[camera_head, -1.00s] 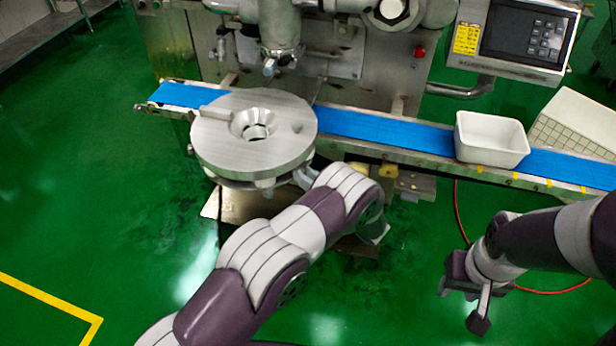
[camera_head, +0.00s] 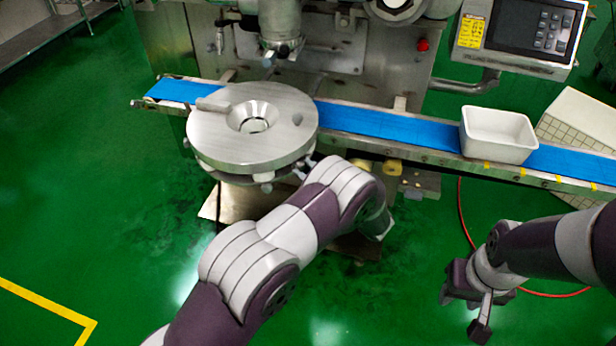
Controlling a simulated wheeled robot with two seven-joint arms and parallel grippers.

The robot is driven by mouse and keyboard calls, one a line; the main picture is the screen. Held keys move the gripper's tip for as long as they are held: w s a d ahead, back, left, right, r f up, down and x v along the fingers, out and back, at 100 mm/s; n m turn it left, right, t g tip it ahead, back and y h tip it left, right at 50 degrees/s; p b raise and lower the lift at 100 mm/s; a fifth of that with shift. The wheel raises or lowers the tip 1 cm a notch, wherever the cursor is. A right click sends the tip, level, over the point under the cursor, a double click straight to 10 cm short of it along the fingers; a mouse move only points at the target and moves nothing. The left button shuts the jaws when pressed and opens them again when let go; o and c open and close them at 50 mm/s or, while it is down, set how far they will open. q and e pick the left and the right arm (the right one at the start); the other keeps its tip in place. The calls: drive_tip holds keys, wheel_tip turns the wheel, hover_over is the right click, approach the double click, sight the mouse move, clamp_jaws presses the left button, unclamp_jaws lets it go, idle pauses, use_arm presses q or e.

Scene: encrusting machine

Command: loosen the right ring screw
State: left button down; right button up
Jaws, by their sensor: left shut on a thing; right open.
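A round grey metal disc (camera_head: 215,140) with a funnel-shaped hole (camera_head: 254,118) sits over the left part of the blue conveyor. Small metal parts show under its rim. My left arm reaches up from the bottom to the disc's right lower edge. My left gripper (camera_head: 304,170) is mostly hidden behind my forearm; it is shut at the right ring screw under the rim, whose shape I cannot make out. My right gripper (camera_head: 484,312) is open and empty over the green floor at the lower right, away from the machine.
The blue conveyor (camera_head: 390,127) runs across the machine's front and carries a white bin (camera_head: 498,134) at the right. A control panel (camera_head: 525,30) stands at the upper right. A metal nozzle (camera_head: 282,45) hangs behind the disc. A red hose (camera_head: 462,215) lies on the floor.

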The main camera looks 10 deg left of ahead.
use_arm(q)
drive_tip(key=n+b, duration=0.9)
drive_tip(key=b, duration=0.5)
drive_tip(key=n+b, duration=1)
drive_tip(key=b, duration=0.4)
drive_tip(key=f+n+b, duration=0.1)
drive_tip(key=n+b, duration=0.8)
drive_tip(key=b, duration=0.4)
drive_tip(key=shift+n+b, duration=0.3)
drive_tip(key=shift+b, duration=0.1)
drive_tip(key=shift+r, duration=0.1)
drive_tip(key=c, duration=0.9)
unclamp_jaws()
drive_tip(key=shift+d, duration=0.1)
drive_tip(key=shift+o, duration=0.2)
drive_tip(key=shift+r, duration=0.1)
